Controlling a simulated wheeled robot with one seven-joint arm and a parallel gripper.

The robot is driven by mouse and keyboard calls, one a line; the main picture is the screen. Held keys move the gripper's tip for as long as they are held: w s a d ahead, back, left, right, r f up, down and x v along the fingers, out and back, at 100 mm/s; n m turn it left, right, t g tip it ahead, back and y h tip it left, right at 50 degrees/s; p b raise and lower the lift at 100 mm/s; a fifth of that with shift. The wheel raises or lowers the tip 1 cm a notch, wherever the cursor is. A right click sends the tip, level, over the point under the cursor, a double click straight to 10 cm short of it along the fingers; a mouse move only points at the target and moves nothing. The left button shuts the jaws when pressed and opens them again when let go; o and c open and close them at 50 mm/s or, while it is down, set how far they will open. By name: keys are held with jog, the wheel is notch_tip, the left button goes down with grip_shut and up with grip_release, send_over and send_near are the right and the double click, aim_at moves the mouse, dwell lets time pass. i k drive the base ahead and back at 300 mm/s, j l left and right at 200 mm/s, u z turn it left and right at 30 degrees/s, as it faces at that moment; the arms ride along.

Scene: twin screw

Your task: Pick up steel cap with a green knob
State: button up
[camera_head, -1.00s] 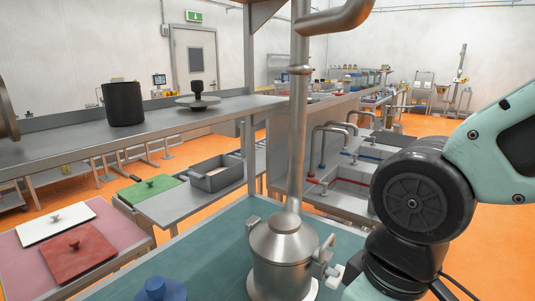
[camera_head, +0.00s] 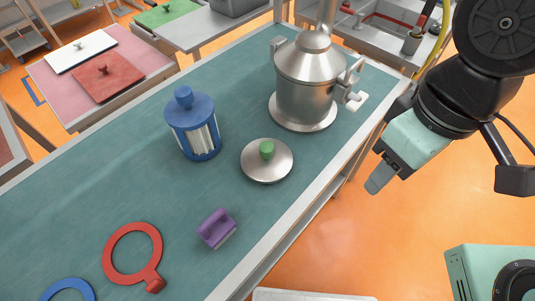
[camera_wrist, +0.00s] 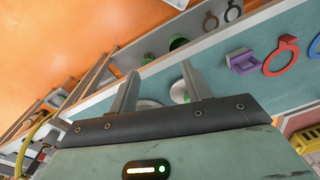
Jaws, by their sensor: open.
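The steel cap with a green knob (camera_head: 266,166) lies flat on the teal tabletop, a shallow round lid with the knob on top. It sits in front of the steel pot and right of the blue canister. My gripper (camera_head: 380,178) hangs over the orange floor, right of the table edge and apart from the cap, with nothing held. In the wrist view, the two fingers of my gripper (camera_wrist: 160,78) are spread apart. A pale steel disc (camera_wrist: 180,92) shows partly behind the right finger; I cannot tell surely whether it is the cap.
On the table (camera_head: 90,190) stand the steel pot (camera_head: 305,90) and blue canister (camera_head: 192,125). Nearer lie a purple handled piece (camera_head: 217,228), a red ring (camera_head: 133,253) and a blue ring (camera_head: 68,291). The tabletop right of the purple piece is clear up to the edge.

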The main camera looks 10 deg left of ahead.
aim_at(265, 160)
jog(key=u, duration=0.55)
jog(key=l+u, duration=0.2)
jog(key=u, duration=0.25)
jog(key=k+l+u, duration=0.1)
jog(key=u, duration=0.3)
jog(key=l+u, duration=0.2)
jog(key=u, duration=0.25)
jog(key=k+l+u, duration=0.1)
jog(key=u, duration=0.35)
jog(key=k+l, duration=0.6)
jog(key=k, duration=0.25)
